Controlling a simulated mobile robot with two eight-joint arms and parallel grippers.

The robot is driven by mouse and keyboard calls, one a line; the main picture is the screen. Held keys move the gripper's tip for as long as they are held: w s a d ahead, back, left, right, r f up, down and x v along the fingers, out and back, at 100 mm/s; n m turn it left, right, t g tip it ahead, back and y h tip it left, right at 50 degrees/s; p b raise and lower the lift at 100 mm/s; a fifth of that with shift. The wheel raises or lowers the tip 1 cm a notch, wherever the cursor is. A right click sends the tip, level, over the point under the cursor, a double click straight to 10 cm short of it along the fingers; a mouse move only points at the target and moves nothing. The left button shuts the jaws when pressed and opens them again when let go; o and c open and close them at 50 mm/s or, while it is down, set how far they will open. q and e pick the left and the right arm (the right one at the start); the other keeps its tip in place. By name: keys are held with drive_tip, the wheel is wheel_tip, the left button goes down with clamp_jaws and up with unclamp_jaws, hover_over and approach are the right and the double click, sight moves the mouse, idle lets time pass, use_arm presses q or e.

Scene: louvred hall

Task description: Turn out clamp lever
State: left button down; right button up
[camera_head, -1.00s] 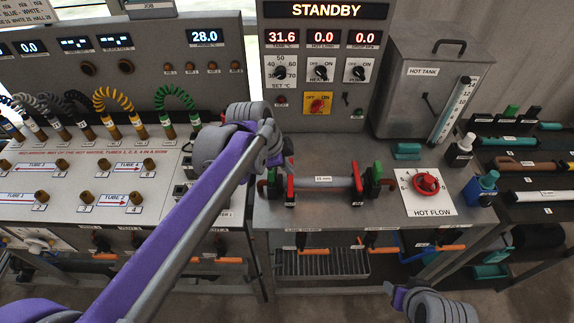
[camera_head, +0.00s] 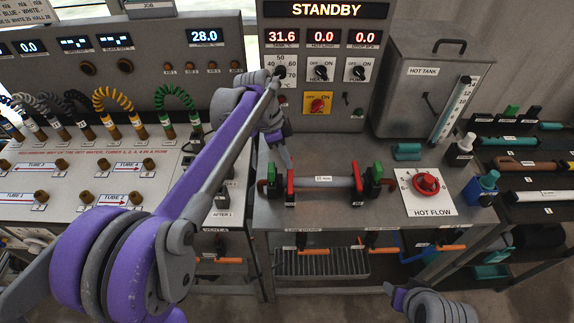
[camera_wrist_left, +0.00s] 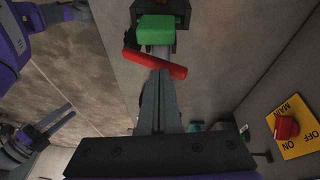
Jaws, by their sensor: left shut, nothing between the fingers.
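A grey tube section (camera_head: 325,182) lies on the bench between two green clamps. The left clamp (camera_head: 271,174) has a red lever (camera_head: 291,186), and the right clamp (camera_head: 378,173) has another red lever (camera_head: 358,174). My left gripper (camera_head: 287,163) is shut and empty, pointing down just behind the left clamp. In the left wrist view its fingertips (camera_wrist_left: 159,76) are close to a red lever (camera_wrist_left: 155,63) in front of a green clamp block (camera_wrist_left: 155,30); I cannot tell whether they touch. My right gripper (camera_wrist_left: 72,110) shows in the left wrist view, its fingers apart.
The control panel with a yellow switch plate (camera_head: 318,104) rises behind the bench. A red HOT FLOW knob (camera_head: 427,184) and a blue fitting (camera_head: 481,188) are to the right. The hot tank (camera_head: 425,85) stands at the back. Orange-handled valves (camera_head: 313,251) hang below the bench edge.

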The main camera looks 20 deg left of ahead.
use_arm(q)
drive_tip(key=shift+w+a+f+g, duration=0.1)
drive_tip(key=shift+w+f+g, duration=0.2)
drive_tip(key=shift+w, duration=0.15)
drive_tip(key=shift+w+a+f, duration=0.1)
drive_tip(key=shift+w+f, duration=0.15)
drive_tip(key=shift+w, duration=0.05)
drive_tip(key=shift+w+a+f, duration=0.15)
drive_tip(key=shift+w+f, duration=0.3)
drive_tip(key=shift+f, duration=0.1)
drive_tip(key=shift+w+a+f, duration=0.15)
drive_tip(key=shift+w+f, duration=0.3)
drive_tip(key=shift+f, duration=0.05)
